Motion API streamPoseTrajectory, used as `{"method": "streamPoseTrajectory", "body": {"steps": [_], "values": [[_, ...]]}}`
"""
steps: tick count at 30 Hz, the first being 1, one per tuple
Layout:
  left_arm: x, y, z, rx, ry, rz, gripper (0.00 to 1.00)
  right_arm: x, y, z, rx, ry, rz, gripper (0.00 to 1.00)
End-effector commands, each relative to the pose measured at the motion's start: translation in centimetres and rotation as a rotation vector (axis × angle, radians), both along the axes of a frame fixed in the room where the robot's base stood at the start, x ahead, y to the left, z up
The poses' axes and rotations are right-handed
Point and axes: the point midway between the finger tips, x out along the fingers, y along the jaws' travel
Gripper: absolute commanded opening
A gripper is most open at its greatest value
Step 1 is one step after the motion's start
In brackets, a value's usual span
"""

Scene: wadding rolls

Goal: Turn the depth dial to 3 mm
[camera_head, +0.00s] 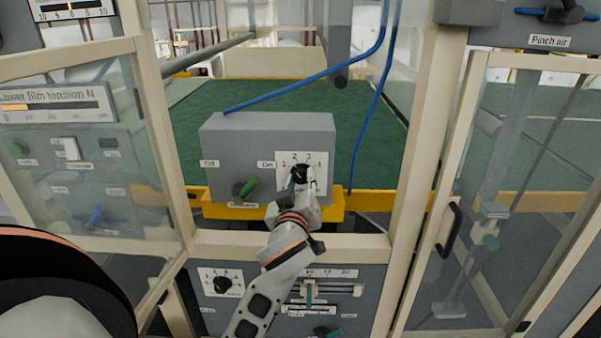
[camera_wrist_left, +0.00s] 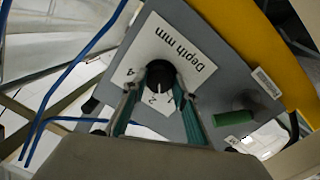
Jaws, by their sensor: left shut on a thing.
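The depth dial is a black round knob (camera_wrist_left: 160,75) on a white plate labelled "Depth mm" (camera_wrist_left: 178,48) in the left wrist view. A white mark on the knob points toward the bottom of that picture, near small numerals; I cannot tell the exact value. In the head view the dial's white plate (camera_head: 317,181) is at the right of a grey box's front. My left gripper (camera_head: 301,179) is at the plate, shut on the knob. In the left wrist view its two green-grey fingers (camera_wrist_left: 157,92) sit either side of the knob. My right gripper is not in view.
The grey box (camera_head: 240,135) has a green-handled switch (camera_head: 247,188) left of the dial. Blue cables (camera_head: 310,86) run above and beside it. Cream frame posts (camera_head: 410,180) and glazed doors flank the opening. A lower panel has another black knob (camera_head: 222,285) and a slider (camera_head: 309,292).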

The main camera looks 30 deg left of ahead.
Motion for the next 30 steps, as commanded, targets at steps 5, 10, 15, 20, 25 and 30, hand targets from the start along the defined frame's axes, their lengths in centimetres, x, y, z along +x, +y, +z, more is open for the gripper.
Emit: {"method": "streamPoseTrajectory", "body": {"steps": [5,10,15,20,25,30], "values": [[0.0,0.0,0.1,0.140,0.090,0.001,0.06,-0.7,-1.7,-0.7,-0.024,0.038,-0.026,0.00],[0.0,0.0,0.0,0.278,0.174,-0.001,0.06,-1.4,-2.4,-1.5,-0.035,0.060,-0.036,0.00],[0.0,0.0,0.0,0.415,0.257,-0.001,0.06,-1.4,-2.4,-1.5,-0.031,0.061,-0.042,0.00],[0.0,0.0,0.0,0.539,0.334,-0.001,0.06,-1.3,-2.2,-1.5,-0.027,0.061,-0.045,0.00],[0.0,0.0,0.0,0.655,0.405,0.000,0.06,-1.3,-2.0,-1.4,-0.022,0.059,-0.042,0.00],[0.0,0.0,-0.1,0.742,0.459,-0.001,0.06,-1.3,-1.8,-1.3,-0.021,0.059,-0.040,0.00]]}}
